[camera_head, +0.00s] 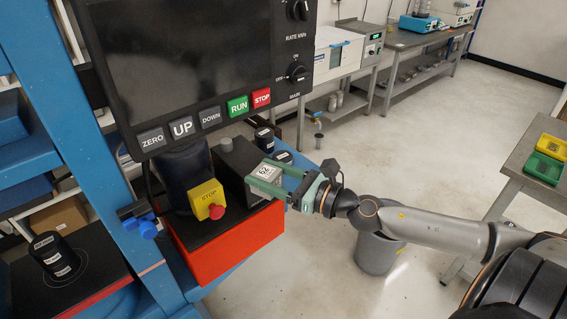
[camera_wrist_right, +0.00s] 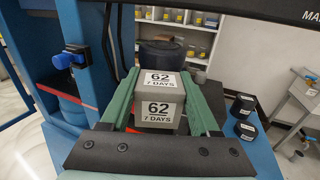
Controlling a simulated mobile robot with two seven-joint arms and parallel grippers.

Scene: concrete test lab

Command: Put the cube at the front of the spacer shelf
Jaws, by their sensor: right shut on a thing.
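The cube is grey with a white label reading 62; its label shows between my right gripper's fingers (camera_head: 265,172). My right gripper (camera_wrist_right: 160,100) has green fingers and is shut on the cube (camera_wrist_right: 160,98), one finger on each side. Two faces of the cube read "62, 7 DAYS" in the right wrist view. A blue shelf (camera_wrist_right: 268,160) with black labelled cylinders (camera_wrist_right: 243,105), which look like spacers, lies to the right and below the cube in that view. In the head view, the cylinders (camera_head: 282,158) are partly hidden behind my gripper. My left gripper is not in view.
The testing machine's panel (camera_head: 180,60) hangs over the work area. A yellow stop box (camera_head: 207,198) sits on a red-sided block (camera_head: 228,245). Another black labelled cylinder (camera_head: 55,255) stands at left. A grey bin (camera_head: 378,254) stands on the floor below my right arm.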

